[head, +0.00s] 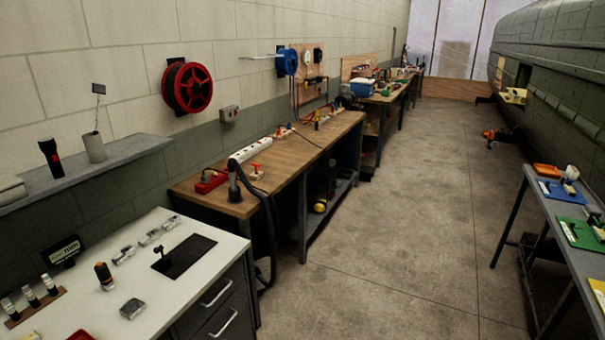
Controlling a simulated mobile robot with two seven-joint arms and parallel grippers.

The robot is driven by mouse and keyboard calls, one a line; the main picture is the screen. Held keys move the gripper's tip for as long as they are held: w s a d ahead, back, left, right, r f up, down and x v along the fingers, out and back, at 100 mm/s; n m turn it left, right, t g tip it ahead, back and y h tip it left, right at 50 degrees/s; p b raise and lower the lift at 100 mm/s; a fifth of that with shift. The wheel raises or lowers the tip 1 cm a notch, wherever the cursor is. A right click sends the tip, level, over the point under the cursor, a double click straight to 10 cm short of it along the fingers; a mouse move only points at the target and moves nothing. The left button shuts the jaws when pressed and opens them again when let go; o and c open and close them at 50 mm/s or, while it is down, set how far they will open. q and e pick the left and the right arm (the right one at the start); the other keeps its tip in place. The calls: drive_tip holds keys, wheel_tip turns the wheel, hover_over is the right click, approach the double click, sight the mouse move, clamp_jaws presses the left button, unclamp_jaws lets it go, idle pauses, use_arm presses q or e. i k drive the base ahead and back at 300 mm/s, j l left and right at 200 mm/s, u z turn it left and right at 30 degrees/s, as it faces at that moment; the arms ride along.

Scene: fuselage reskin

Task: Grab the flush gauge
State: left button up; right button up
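I cannot tell for certain which item is the flush gauge. On the white-topped cabinet (205,222) at the lower left, a small dark upright device (167,262) stands on a black plate (190,255). Left of it are a black and orange cylinder (104,276) and a small grey metal block (132,308). Several small clear-and-metal pieces (150,237) lie in a row behind them. Neither of my grippers shows in the head view.
A wooden workbench (330,133) with a white power strip (258,148) and black hose (262,200) runs along the left wall. A grey table (538,195) with coloured mats stands at the right. The concrete aisle (400,230) between is clear.

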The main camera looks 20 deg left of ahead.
sight(105, 277)
drive_tip(key=i+u, duration=0.1)
drive_tip(key=i, duration=0.4)
drive_tip(key=i+l+u, duration=0.15)
drive_tip(key=i, duration=0.35)
drive_tip(key=i+l+u, duration=0.1)
drive_tip(key=i, duration=0.35)
drive_tip(key=u, duration=1.8)
